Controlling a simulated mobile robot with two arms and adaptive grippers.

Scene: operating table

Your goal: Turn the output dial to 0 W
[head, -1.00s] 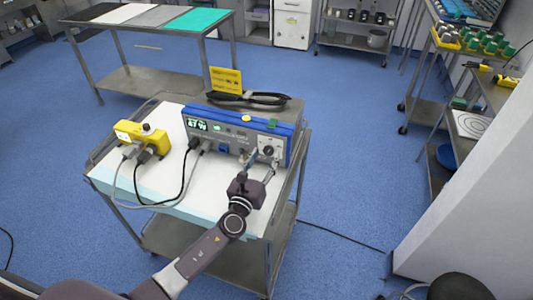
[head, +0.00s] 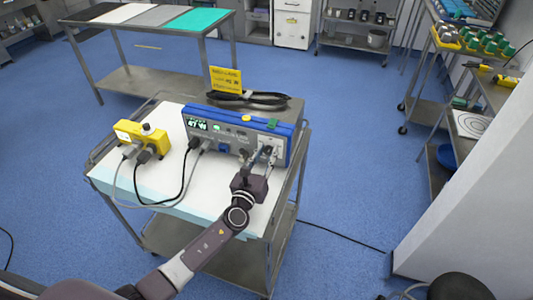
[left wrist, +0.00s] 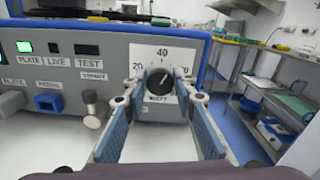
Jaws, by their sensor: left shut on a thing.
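The blue and grey output unit (head: 228,133) stands on the cart, its front panel facing me. Its output dial (left wrist: 159,86) is a dark round knob at the panel's right end, with a printed scale around it and 40 at the top. My left gripper (left wrist: 166,88) has its two blue-padded fingers on either side of the dial, shut on it. In the head view the left gripper (head: 262,158) covers most of the dial. The green display (head: 196,124) is lit, but its digits are too blurred to read. My right gripper is not in view.
A yellow box (head: 142,136) with plugged-in cables stands left of the unit on the white-topped cart (head: 190,206). A yellow sign (head: 226,80) and a coiled black cable (head: 250,99) are behind the unit. Cables cross the cart's top left of my arm.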

